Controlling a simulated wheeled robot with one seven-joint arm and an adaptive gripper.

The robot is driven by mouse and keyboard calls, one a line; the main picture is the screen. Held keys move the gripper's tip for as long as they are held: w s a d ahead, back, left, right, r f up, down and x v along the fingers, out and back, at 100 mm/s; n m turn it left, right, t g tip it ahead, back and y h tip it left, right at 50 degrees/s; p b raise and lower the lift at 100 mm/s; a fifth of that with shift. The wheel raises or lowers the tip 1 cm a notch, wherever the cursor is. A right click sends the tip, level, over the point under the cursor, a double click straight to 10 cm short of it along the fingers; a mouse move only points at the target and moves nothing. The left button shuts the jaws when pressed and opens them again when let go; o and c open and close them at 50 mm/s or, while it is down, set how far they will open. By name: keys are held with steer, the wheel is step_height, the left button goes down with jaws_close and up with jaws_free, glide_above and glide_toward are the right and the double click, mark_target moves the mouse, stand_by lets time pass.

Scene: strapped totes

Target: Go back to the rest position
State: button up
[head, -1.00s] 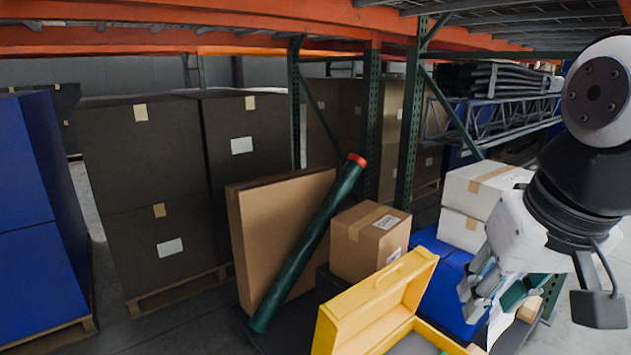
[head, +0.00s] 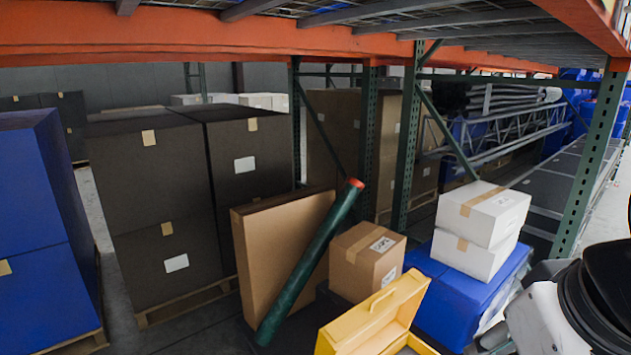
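My gripper (head: 492,340) shows only in part at the bottom edge of the head view, right of the yellow case. Its fingertips are cut off by the frame or hidden, so I cannot tell whether it is open or holds anything. My arm fills the lower right corner. The gripper appears just in front of the blue tote (head: 440,305), and I cannot tell whether they touch.
The open yellow case (head: 372,318) is at bottom centre. Behind it stand a brown carton (head: 366,262), a dark green tube (head: 308,262) with a red cap and a flat carton (head: 262,250). White boxes (head: 482,228) sit on the blue tote. A rack post (head: 590,165) rises at right.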

steer(key=s+p+v, duration=0.1)
steer(key=p+v, duration=0.9)
steer(key=v, duration=0.2)
steer(key=shift+s+f+g, duration=0.2)
steer(key=shift+s+g, duration=0.2)
steer(key=shift+s, duration=0.1)
steer(key=shift+d, duration=0.1)
stand_by(1.4)
